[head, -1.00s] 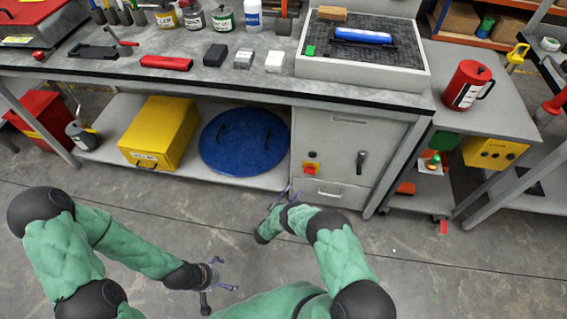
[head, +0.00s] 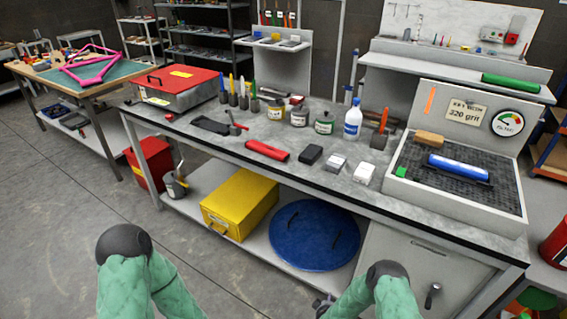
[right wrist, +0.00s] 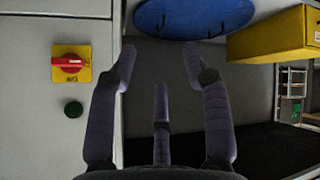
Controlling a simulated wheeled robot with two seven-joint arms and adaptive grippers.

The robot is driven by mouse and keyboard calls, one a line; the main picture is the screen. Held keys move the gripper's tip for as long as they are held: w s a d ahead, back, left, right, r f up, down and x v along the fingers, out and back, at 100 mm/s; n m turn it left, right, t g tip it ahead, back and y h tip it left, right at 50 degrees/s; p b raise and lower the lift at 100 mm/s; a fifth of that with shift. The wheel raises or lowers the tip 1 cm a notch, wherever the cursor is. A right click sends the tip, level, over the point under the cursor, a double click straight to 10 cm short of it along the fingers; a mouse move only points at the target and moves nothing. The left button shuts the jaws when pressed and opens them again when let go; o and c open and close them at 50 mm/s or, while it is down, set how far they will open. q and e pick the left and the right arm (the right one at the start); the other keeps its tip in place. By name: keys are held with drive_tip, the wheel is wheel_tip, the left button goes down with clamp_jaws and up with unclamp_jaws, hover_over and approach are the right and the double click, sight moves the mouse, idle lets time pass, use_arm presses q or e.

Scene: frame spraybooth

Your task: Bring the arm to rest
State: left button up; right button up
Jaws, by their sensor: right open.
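My right gripper (right wrist: 159,62) is open and empty in the right wrist view, its three fingers spread apart. In the head view only a small dark part of the right gripper (head: 324,304) shows at the bottom edge, in front of the workbench's lower part. My right arm is bent low there, with its green sleeve visible. My left arm's green sleeve and black joint show at the bottom left of the head view. The left gripper is below the picture and hidden.
The workbench (head: 225,140) stands ahead, its top holding several tools and cans. A blue round lid (head: 300,250) and a yellow box (head: 240,200) sit on its lower shelf. A red switch (right wrist: 70,65) is on the cabinet. Grey floor (head: 60,230) is clear at left.

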drive_tip(key=s+a+r+m+g+y+p, duration=0.1)
drive_tip(key=s+a+r+m+g+y, duration=0.1)
drive_tip(key=s+r, duration=0.3)
drive_tip(key=s+a+r+m+g+y+p, duration=0.1)
drive_tip(key=s+r, duration=0.5)
drive_tip(key=s, duration=0.7)
drive_tip(key=s+a+r+m+g+y+p, duration=0.1)
drive_tip(key=s+a+r+m+g+y, duration=0.1)
drive_tip(key=s+a+r+g, duration=0.3)
drive_tip(key=s+r+y, duration=0.1)
drive_tip(key=s, duration=0.3)
drive_tip(key=shift+s+a+m+y, duration=0.2)
drive_tip(key=shift+s+m+y, duration=0.1)
